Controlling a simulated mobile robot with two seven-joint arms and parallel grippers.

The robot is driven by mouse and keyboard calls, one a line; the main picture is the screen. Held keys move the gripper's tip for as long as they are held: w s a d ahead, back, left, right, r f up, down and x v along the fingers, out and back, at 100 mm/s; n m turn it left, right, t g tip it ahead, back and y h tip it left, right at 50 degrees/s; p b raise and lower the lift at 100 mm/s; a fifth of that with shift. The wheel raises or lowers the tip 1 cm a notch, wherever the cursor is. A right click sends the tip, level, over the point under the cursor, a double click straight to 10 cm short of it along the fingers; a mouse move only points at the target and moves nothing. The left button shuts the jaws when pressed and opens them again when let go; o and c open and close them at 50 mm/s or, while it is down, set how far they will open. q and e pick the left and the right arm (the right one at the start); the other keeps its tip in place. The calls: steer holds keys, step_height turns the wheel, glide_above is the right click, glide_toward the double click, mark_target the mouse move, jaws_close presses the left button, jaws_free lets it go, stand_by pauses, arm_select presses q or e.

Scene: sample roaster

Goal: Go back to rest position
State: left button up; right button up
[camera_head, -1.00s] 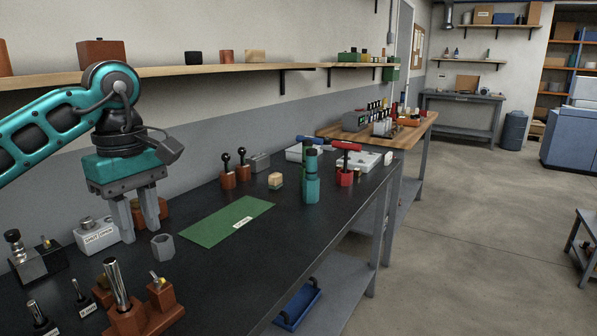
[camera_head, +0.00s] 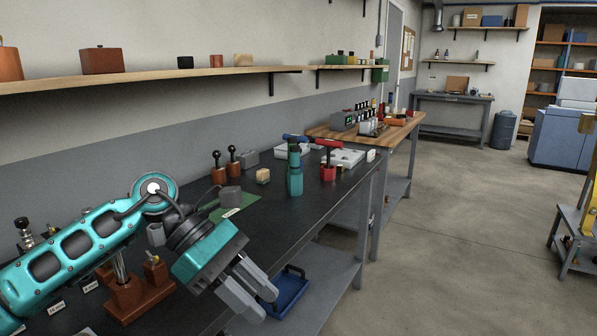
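My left arm, teal and black, reaches in from the lower left in the head view. My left gripper (camera_head: 263,306) points down and to the right, near the front edge of the dark workbench (camera_head: 330,200). Its two grey fingers stand apart with nothing visible between them. My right gripper is not in view.
A teal bottle-like tool (camera_head: 295,175) and a red-handled tool (camera_head: 328,168) stand on the bench. A brown block with a metal rod (camera_head: 125,295) is close beside my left arm. A blue tray (camera_head: 290,287) lies on the lower shelf. The floor at right is largely clear.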

arm_select(q)
steer(key=s+d+r+n+h, duration=0.2)
steer(key=s+d+n+h, duration=0.1)
steer(key=d+n+h, duration=0.5)
steer(key=w+a+f+n+t+y+p, duration=0.1)
steer(key=w+a+f+n+t+y, duration=0.3)
steer(key=n+t, duration=0.9)
steer(key=w+a+f+n+t+y+p, duration=0.1)
steer(key=a+f+n+t, duration=0.55)
steer(key=n, duration=1.15)
steer(key=s+a+f+n+g+y, duration=0.2)
steer(key=s+a+f+n+y, duration=0.2)
steer(key=s+f+n, duration=0.3)
steer(key=s+a+f+n+g+y, duration=0.3)
steer(key=s+a+f+n+y, duration=0.2)
steer(key=f, duration=0.8)
steer(key=s+n+y, duration=0.1)
steer(key=s+n, duration=0.2)
steer(key=n, duration=0.1)
